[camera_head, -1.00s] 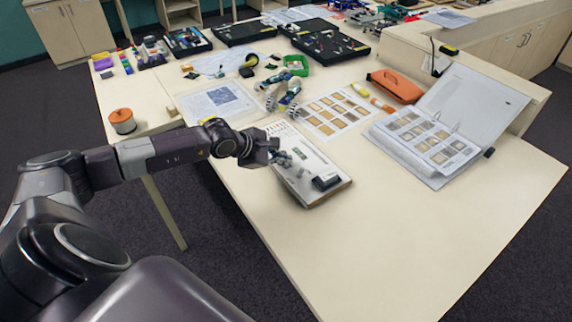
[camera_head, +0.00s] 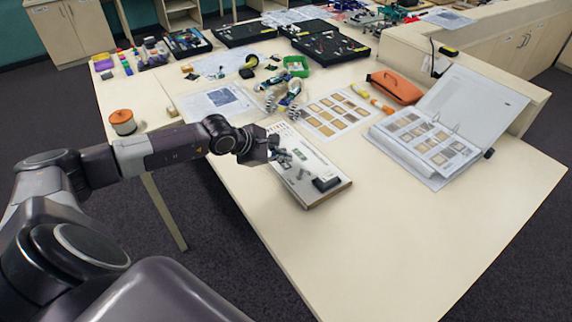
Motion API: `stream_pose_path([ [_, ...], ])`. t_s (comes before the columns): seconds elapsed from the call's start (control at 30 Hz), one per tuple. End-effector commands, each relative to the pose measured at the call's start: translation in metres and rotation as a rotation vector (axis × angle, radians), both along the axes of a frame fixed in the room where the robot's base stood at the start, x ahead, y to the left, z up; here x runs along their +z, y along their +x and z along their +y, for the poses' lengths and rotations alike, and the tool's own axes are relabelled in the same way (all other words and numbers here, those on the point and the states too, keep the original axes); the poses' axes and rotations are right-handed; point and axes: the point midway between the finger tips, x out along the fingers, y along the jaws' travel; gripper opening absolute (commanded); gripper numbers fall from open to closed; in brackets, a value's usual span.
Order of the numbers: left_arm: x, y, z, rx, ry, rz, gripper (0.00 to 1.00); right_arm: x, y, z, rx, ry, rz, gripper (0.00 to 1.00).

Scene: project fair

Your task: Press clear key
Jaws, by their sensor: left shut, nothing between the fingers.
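A white board-like device (camera_head: 313,165) lies flat on the pale table, with small parts on its face and a black block (camera_head: 326,184) at its near end. Its keys are too small to read, so I cannot tell which is the clear key. My left gripper (camera_head: 284,156) is shut and empty, reaching in from the left over the device's left edge. It hides part of the device's face. I cannot tell whether its tips touch the surface. My right gripper is not in view.
A small wheeled robot (camera_head: 286,94) stands just behind the device. A sheet of brown swatches (camera_head: 337,114) lies behind right, and an open binder (camera_head: 428,142) and orange case (camera_head: 394,86) stand to the right. The table's front right is clear.

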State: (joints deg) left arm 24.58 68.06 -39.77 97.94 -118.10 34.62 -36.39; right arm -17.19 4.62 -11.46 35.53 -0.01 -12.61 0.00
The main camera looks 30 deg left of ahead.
Motion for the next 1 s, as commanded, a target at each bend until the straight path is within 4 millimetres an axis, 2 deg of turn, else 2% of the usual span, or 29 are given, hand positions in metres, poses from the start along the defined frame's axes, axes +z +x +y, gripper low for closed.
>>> stream_pose_path([
  [0.23,0.008,0.0,0.0,-0.001,0.0,-0.002,0.0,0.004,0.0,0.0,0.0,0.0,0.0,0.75],
  [0.67,0.049,0.001,0.0,-0.001,0.0,-0.003,0.0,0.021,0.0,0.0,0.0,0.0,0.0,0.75],
  [1.0,0.05,0.0,0.0,-0.001,-0.001,-0.001,0.0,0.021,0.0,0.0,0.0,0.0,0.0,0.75],
])
